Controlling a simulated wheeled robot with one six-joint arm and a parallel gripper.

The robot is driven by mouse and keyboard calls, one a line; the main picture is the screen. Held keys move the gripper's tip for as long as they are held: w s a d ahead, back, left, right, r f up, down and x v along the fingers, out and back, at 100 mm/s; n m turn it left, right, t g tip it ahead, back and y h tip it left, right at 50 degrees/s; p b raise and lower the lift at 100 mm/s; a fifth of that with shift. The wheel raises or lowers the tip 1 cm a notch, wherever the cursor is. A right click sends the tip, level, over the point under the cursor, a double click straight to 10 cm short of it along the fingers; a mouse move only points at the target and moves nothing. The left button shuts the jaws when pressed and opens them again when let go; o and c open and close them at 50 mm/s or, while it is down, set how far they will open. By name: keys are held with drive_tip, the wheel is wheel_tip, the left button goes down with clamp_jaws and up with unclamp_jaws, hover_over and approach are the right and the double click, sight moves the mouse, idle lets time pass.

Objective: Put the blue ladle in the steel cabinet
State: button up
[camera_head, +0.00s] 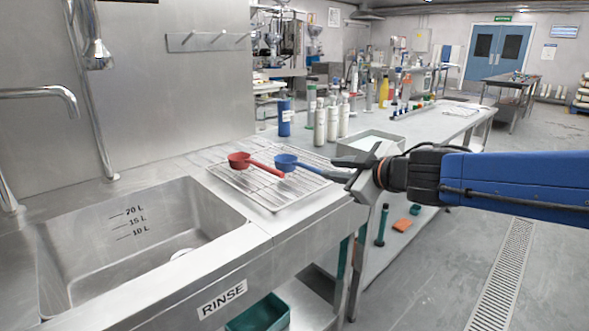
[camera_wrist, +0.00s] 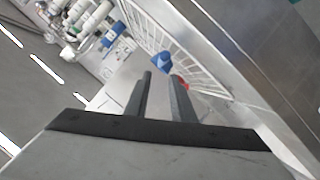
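The blue ladle (camera_head: 287,162) lies on the wire drying rack (camera_head: 262,197), its bowl to the left and its handle pointing right toward my gripper. My gripper (camera_head: 330,167) is at the rack's right side, its two dark fingers apart. In the wrist view the fingers (camera_wrist: 162,76) show a clear gap, and the blue ladle (camera_wrist: 162,62) is just beyond the fingertips. In the head view the handle's end overlaps the lower finger; I cannot tell whether they touch. I cannot make out a steel cabinet in either view.
A red ladle (camera_head: 240,160) lies on the rack left of the blue one; its red also shows in the wrist view (camera_wrist: 183,83). A steel sink (camera_head: 140,240) is at the left. White bottles (camera_head: 320,125) and a blue bottle (camera_head: 284,117) stand behind. Open floor (camera_head: 440,270) is at the right.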

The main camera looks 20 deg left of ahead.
sight(312, 168)
drive_tip(key=x, duration=1.2)
drive_tip(key=shift+a+f, duration=0.15)
drive_tip(key=shift+a, duration=0.15)
clamp_jaws()
